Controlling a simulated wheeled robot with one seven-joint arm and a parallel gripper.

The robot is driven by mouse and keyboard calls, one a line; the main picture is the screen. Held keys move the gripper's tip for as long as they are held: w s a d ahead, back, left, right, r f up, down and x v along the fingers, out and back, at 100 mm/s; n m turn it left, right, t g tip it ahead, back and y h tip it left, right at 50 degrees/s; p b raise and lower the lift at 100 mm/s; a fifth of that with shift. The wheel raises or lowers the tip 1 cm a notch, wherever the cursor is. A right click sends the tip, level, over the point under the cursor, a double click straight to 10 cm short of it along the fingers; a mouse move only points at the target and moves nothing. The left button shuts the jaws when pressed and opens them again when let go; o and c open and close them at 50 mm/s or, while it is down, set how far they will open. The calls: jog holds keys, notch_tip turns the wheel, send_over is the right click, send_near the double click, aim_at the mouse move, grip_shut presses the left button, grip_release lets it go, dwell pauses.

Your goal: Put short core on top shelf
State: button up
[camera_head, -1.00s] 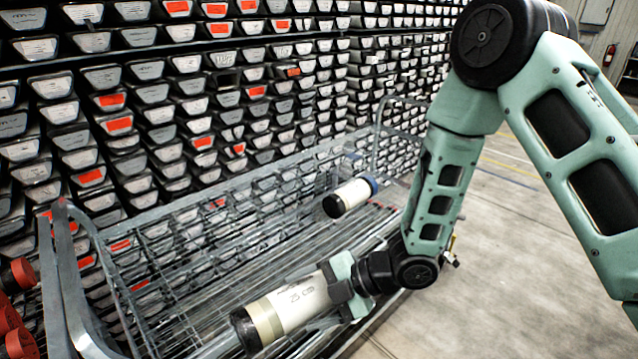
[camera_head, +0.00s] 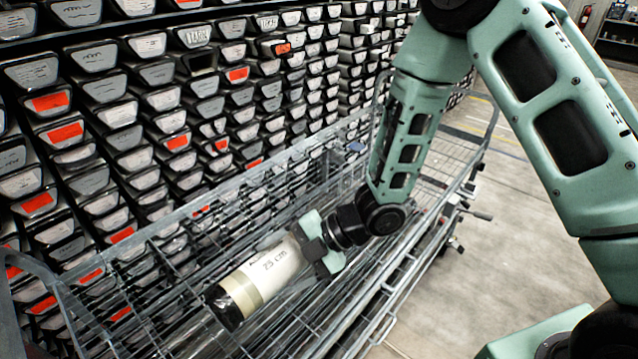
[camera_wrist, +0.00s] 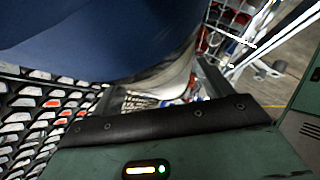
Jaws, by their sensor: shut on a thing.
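The short core (camera_head: 262,278) is a pale cylinder marked "25 cm" with a dark end cap at its lower left. My gripper (camera_head: 318,245) is shut on it near its upper right end and holds it tilted over the wire cart (camera_head: 385,290). I cannot tell whether the core touches the wire shelf. In the wrist view a large dark blue round surface (camera_wrist: 90,40), likely the core's other end, fills the upper left above my gripper's dark pad.
A wall of stacked core trays (camera_head: 120,115), some with orange labels, stands close behind the cart. The cart's metal side rails run along both long sides. Open concrete floor (camera_head: 480,250) lies to the right.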

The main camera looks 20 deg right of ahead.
jog(key=shift+w+a, duration=0.15)
jog(key=shift+w, duration=0.15)
jog(key=shift+w+f, duration=0.15)
jog(key=shift+f, duration=0.05)
jog(key=shift+f+p, duration=1.1)
jog(key=shift+f, duration=3.6)
